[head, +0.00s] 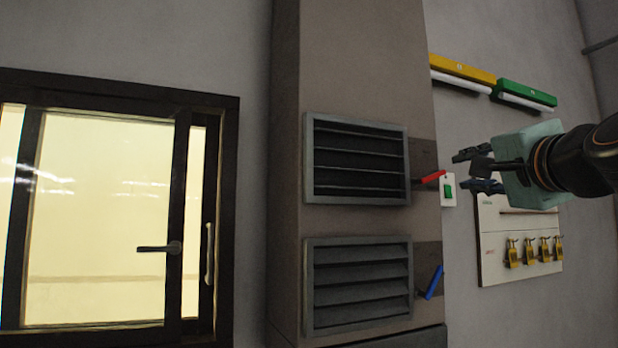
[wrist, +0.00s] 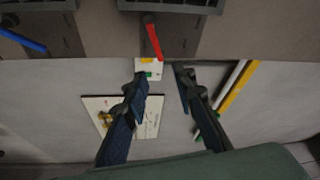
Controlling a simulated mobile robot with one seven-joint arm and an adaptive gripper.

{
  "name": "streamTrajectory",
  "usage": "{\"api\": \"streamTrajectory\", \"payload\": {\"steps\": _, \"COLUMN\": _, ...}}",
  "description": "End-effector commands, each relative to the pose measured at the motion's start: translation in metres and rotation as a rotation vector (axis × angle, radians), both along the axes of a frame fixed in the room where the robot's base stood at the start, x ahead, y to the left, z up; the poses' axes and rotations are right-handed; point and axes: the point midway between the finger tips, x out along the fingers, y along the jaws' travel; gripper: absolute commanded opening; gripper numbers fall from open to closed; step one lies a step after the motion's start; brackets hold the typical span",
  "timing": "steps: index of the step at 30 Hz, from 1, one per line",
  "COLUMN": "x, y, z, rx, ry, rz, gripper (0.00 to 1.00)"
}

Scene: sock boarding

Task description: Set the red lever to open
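The red lever (head: 430,177) sticks out from the right side of the upper louvred vent (head: 408,155) on the brown column, tilted slightly up to the right in the head view. It also shows in the wrist view (wrist: 153,42), just beyond the fingertips. My gripper (head: 468,171) is right of the lever in the head view, pointing left towards it, its fingers apart and empty. In the wrist view my gripper (wrist: 162,82) has a clear gap between its fingers, and the lever's tip lies ahead of that gap. I see no contact with the lever.
A blue lever (head: 434,283) sits by the lower vent (head: 308,290). A green switch (head: 448,190) is on the wall behind the red lever. A white board with several padlocks (head: 490,255) and yellow (head: 465,69) and green (head: 525,94) bars hang nearby. A window (head: 100,220) is left.

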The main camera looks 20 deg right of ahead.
Motion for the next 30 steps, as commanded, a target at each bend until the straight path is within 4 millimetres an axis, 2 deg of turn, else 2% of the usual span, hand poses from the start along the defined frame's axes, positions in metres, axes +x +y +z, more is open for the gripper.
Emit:
{"api": "streamTrajectory", "payload": {"steps": 1, "x": -0.011, "y": 0.002, "z": -0.001, "rx": 0.001, "ry": -0.002, "rz": -0.002, "gripper": 0.25}}
{"api": "streamTrajectory", "payload": {"steps": 4, "x": -0.026, "y": 0.007, "z": -0.003, "rx": 0.002, "ry": -0.002, "rz": -0.001, "gripper": 0.25}}
{"api": "streamTrajectory", "payload": {"steps": 10, "x": -0.041, "y": 0.013, "z": -0.006, "rx": 0.0, "ry": 0.0, "rz": 0.001, "gripper": 0.25}}
{"api": "streamTrajectory", "payload": {"steps": 26, "x": -0.042, "y": 0.014, "z": -0.006, "rx": 0.0, "ry": 0.001, "rz": 0.001, "gripper": 0.25}}
{"api": "streamTrajectory", "payload": {"steps": 30, "x": -0.032, "y": 0.026, "z": -0.02, "rx": -0.018, "ry": 0.04, "rz": 0.025, "gripper": 0.25}}
